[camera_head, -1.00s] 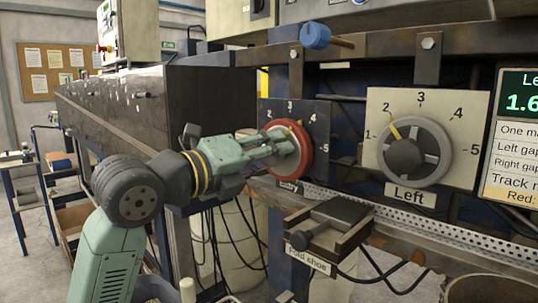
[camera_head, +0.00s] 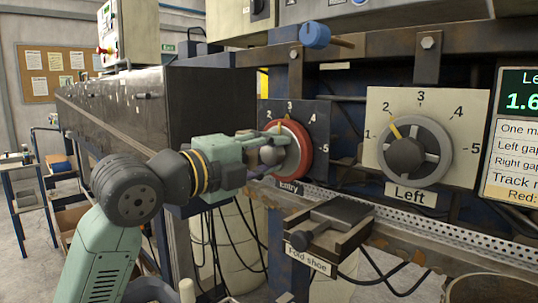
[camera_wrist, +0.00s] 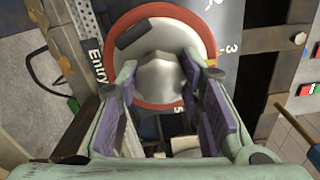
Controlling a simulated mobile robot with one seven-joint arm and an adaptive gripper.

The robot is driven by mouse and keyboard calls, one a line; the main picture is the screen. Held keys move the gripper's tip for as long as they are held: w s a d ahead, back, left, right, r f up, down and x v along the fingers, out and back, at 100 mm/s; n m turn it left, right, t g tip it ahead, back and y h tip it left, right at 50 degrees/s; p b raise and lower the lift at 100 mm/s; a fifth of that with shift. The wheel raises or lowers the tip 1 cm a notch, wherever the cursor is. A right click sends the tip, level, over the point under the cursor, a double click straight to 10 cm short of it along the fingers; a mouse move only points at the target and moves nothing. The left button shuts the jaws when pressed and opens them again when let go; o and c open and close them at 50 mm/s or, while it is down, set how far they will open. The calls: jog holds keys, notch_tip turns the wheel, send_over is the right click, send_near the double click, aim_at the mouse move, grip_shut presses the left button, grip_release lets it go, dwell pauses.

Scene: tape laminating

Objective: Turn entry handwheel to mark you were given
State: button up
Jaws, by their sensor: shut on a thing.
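The entry handwheel (camera_head: 302,133) has a red rim and a pale face, on a dark plate numbered 2 to 5 in view. Its yellow pointer stands between 2 and 3 in the head view. My gripper (camera_head: 272,148) reaches it from the left. In the wrist view the red rim (camera_wrist: 207,35) surrounds the grey hub, and my gripper's purple-padded fingers (camera_wrist: 165,78) are shut on the hub, one on each side. My gripper hides part of the wheel face and the plate's lower left. The "Entry" label (camera_head: 290,187) sits below the wheel.
The left handwheel (camera_head: 440,150), grey with a yellow pointer near 2, is to the right. The fold shoe (camera_head: 330,228) juts out below. A blue knob (camera_head: 316,36) sticks out above. A display panel (camera_head: 515,140) stands at the far right.

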jog(key=o, duration=1.2)
jog(key=v, duration=1.2)
